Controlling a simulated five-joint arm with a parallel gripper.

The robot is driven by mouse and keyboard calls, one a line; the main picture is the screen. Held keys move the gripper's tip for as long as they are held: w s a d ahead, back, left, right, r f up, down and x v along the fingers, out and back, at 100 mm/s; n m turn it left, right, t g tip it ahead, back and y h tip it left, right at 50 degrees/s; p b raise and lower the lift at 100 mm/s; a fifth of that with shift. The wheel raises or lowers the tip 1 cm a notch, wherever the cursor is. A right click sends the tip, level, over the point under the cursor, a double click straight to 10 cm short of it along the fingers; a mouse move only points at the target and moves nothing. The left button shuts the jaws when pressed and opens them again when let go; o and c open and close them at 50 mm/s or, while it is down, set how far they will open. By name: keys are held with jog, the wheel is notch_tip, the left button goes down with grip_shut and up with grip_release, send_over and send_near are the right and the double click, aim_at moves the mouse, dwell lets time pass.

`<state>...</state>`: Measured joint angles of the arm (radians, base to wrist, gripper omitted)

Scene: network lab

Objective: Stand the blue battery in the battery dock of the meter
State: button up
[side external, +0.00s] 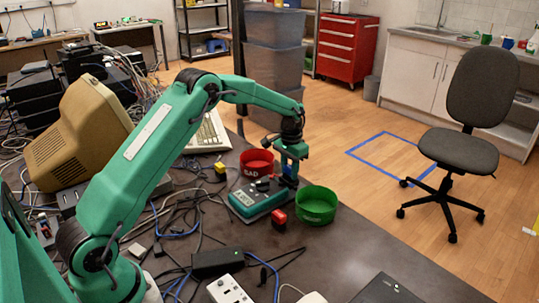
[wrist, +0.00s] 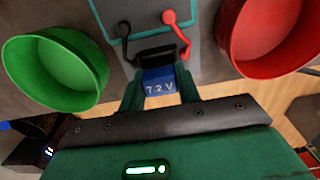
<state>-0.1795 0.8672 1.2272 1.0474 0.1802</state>
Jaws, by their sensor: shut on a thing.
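The blue battery (wrist: 160,88), marked 7.2 V, is between the fingers of my gripper (wrist: 160,94) in the wrist view. My gripper is shut on it. The meter (wrist: 200,45), grey with a teal edge, lies just beyond, with a black and a red lead. A black dock-like part (wrist: 155,56) is directly beyond the battery; I cannot tell whether the battery touches or enters it. In the side view, my gripper (side external: 289,174) is at the far right end of the teal meter (side external: 250,203). The battery is not clear there.
A red bowl (side external: 257,160) with lettering stands behind the meter, and a green bowl (side external: 317,206) stands right of it. A red battery (side external: 279,217) is in front of the meter; a yellow one (side external: 220,172) is to its left. Cables and a black box (side external: 217,262) clutter the front left.

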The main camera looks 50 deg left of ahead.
jog(key=shift+f, duration=0.25)
jog(key=o, duration=1.1)
jog(key=shift+r, duration=0.1)
notch_tip(320, 180, up, 7)
jog(key=shift+r, duration=0.3)
jog(key=shift+r, duration=0.1)
